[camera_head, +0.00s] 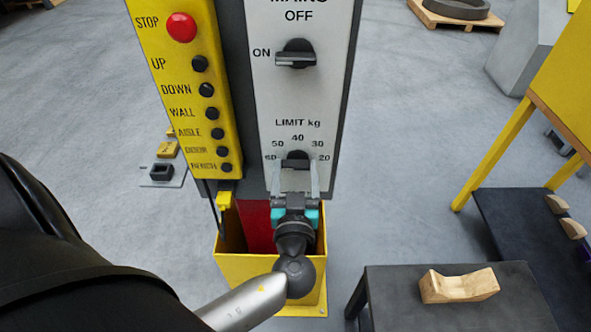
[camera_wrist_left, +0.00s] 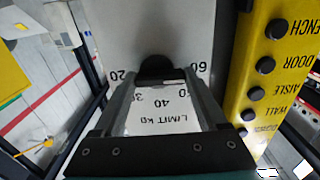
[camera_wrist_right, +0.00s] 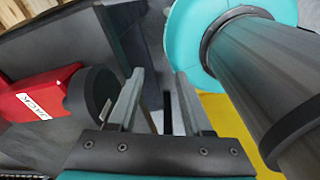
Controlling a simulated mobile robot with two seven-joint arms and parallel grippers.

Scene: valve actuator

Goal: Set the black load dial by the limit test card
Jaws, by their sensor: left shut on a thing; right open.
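The black load dial (camera_head: 297,157) is on the grey-white panel under "LIMIT kg", with numbers from 60 at left to 20 at right around it. My left gripper (camera_head: 298,180) is shut on the dial from the front. The left wrist view shows the dial (camera_wrist_left: 157,68) between the two finger ends, with the scale upside down. The fingers and wrist partly hide the dial, so its pointer setting cannot be read. I cannot make out a limit test card. My right gripper (camera_wrist_right: 160,85) is open and empty, seen only in the right wrist view.
Above the dial is the black mains switch (camera_head: 296,53), turned level at ON. Left is a yellow button box (camera_head: 190,90) with a red STOP button. A yellow bin (camera_head: 230,262) stands below. A red jack (camera_wrist_right: 45,95) shows beside my right gripper. A dark table (camera_head: 395,290) holds a wooden block.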

